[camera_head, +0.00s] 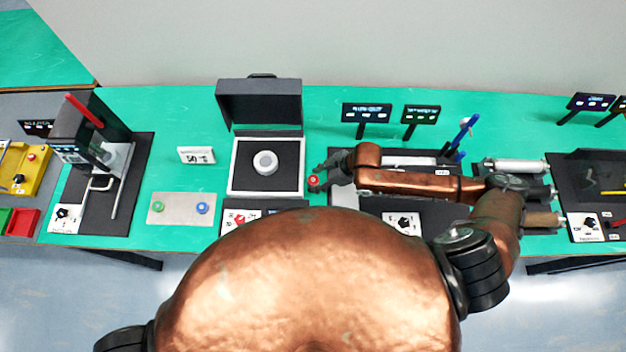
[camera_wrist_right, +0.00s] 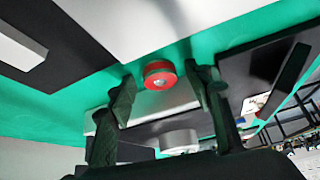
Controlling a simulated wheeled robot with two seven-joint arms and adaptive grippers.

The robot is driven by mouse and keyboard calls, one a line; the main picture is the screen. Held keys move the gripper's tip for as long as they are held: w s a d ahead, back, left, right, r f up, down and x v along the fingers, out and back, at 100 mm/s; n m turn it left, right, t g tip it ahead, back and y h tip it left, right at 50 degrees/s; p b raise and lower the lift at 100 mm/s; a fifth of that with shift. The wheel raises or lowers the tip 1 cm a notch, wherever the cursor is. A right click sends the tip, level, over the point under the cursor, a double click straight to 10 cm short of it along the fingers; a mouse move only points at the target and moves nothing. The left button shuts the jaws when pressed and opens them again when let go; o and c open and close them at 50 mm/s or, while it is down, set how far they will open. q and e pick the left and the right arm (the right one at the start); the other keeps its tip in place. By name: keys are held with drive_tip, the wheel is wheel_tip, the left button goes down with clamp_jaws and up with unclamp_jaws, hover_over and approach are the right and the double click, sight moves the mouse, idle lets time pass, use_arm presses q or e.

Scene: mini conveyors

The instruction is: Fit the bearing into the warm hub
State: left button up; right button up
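A pale round hub (camera_head: 265,162) with a ring-shaped top sits on the dark floor of an open-lidded box (camera_head: 233,180). A pale cylinder in the right wrist view (camera_wrist_right: 180,142) looks like the same hub. A small red round piece with a pale centre (camera_head: 313,181) is right of the box; I cannot tell for sure that it is the bearing. It also shows in the right wrist view (camera_wrist_right: 160,75). My right gripper (camera_head: 322,177) is at this piece, its fingers (camera_wrist_right: 160,82) apart with gaps on both sides. My left gripper is not in view.
A dark lid (camera_head: 260,103) stands raised behind the box. A grey plate with green and blue buttons (camera_head: 180,208) lies to the left, and a press-like stand with a red lever (camera_head: 95,135) is beyond it. Pale rollers (camera_head: 515,166) are at the right.

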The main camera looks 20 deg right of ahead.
clamp_jaws()
idle(0.3)
drive_tip(key=shift+r, duration=0.15)
